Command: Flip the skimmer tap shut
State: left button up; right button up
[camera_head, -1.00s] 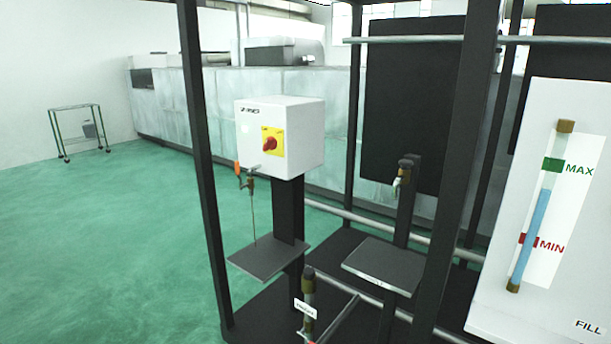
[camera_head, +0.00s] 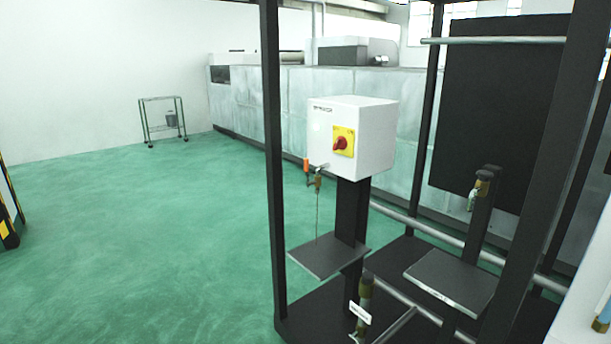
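A small brass tap (camera_head: 318,183) with an orange lever (camera_head: 306,165) sits under the left front of a white box (camera_head: 350,138) with a red knob on a yellow plate. The box's label is too small to read. A thin line runs from this tap down to a dark plate (camera_head: 328,260). I cannot tell which tap is the skimmer tap. A second brass fitting (camera_head: 365,292) with a white tag (camera_head: 360,312) stands low at the bottom. A third tap (camera_head: 478,188) is on a dark post at the right. Neither of my grippers is in view.
A black frame post (camera_head: 273,170) stands left of the box, and another (camera_head: 560,150) stands at the right. A second dark plate (camera_head: 450,280) is below the third tap. Green floor (camera_head: 150,250) is clear at the left. A wheeled rack (camera_head: 162,120) stands far back.

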aim_at(308, 182)
jog(key=i+l+u, duration=0.2)
jog(key=i, duration=0.25)
jog(key=i+l+u, duration=0.25)
jog(key=i, duration=0.25)
jog(key=i+l+u, duration=0.2)
jog(key=i, duration=0.25)
